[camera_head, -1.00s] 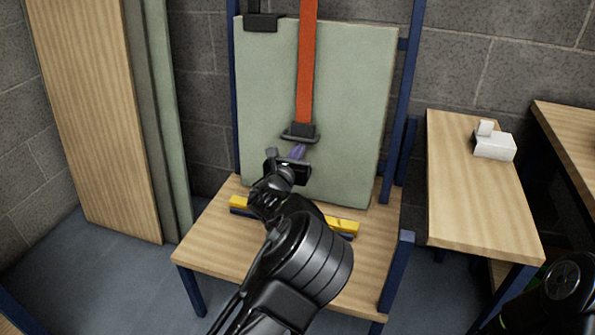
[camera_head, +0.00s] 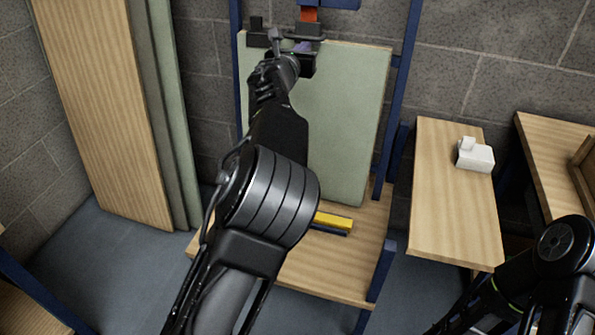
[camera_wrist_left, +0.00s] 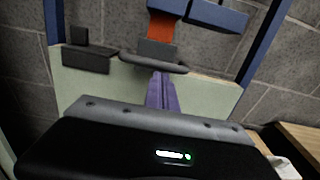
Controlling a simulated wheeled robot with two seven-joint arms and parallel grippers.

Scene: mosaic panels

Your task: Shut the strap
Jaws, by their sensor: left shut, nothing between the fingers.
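The orange strap (camera_head: 309,14) shows as a short length under a blue crossbar (camera_head: 335,3). A grey block with a wide dark plate (camera_head: 309,28) is on its lower end, near the top edge of the green panel (camera_head: 345,120). The wrist view also shows the strap (camera_wrist_left: 160,27) and its end piece (camera_wrist_left: 157,50). My left gripper (camera_head: 302,46) has purple fingers shut together, with nothing between them. In the wrist view its fingertips (camera_wrist_left: 162,85) are just below the plate; I cannot tell if they touch. My right gripper is not in view.
A dark clip (camera_head: 258,38) sits on the panel's top edge, left of the strap. The panel stands on a wooden shelf with a yellow bar (camera_head: 334,221). A side table (camera_head: 450,220) holds a white block (camera_head: 476,157). Boards lean at left.

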